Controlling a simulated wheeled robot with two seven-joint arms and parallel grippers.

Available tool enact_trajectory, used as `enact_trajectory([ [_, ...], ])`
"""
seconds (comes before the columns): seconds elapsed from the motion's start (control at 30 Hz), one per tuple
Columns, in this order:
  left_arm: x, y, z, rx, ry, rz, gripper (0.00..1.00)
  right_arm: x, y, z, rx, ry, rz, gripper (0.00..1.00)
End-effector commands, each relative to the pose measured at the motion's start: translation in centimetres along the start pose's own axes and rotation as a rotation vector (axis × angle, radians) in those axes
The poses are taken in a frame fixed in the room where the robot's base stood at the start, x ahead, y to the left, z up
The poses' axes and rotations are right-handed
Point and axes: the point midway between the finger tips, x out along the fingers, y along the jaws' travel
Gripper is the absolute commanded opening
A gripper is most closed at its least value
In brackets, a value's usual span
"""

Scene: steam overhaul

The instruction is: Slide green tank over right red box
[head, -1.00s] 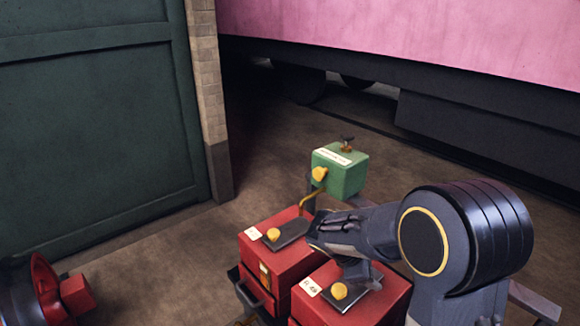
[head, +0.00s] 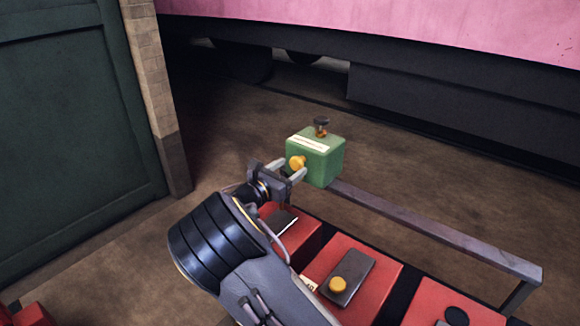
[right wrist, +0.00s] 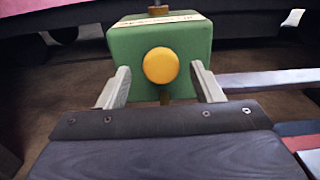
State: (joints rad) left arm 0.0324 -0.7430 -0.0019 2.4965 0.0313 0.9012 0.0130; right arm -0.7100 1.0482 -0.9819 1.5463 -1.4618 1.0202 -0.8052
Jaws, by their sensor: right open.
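The green tank (head: 321,162) is a small green cube with a white label, a yellow knob and a dark cap on top. It stands at the far end of a grey rail, behind the red boxes. My right gripper (head: 289,171) is open, with its fingertips on either side of the yellow knob (right wrist: 160,66). In the right wrist view the fingers are apart from the knob, and the tank (right wrist: 125,45) fills the space beyond them. A red box (head: 352,293) with a grey plate and yellow knob is right of my arm. Another red box (head: 309,238) is partly hidden by my arm.
A grey rail (head: 440,231) runs from the tank to the right. A further red box (head: 440,303) is at the lower right. A green door (head: 60,130) and brick pillar (head: 156,100) stand left. A pink vehicle (head: 400,25) is behind, with open floor before it.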

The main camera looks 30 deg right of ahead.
Motion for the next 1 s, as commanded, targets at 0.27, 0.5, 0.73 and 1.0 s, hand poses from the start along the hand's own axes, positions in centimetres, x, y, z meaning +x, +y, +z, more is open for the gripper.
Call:
enact_trajectory([
  [0.27, -0.11, 0.05, -0.06, 0.0, 0.0, 0.0, 0.0, 1.2, -0.02, -0.02, -0.001, 0.0, 0.0, 0.6],
  [0.5, -0.11, 0.05, -0.06, 0.0, 0.0, 0.0, 0.0, 1.16, -0.03, -0.03, 0.0, 0.001, 0.0, 0.47],
  [0.73, -0.11, 0.05, -0.06, 0.0, 0.0, 0.0, 0.0, 1.15, -0.03, -0.03, 0.0, 0.001, 0.0, 0.16],
  [1.0, -0.12, 0.05, -0.07, 0.0, 0.0, 0.0, 0.0, 1.14, -0.02, -0.03, 0.0, 0.001, 0.0, 0.0],
])
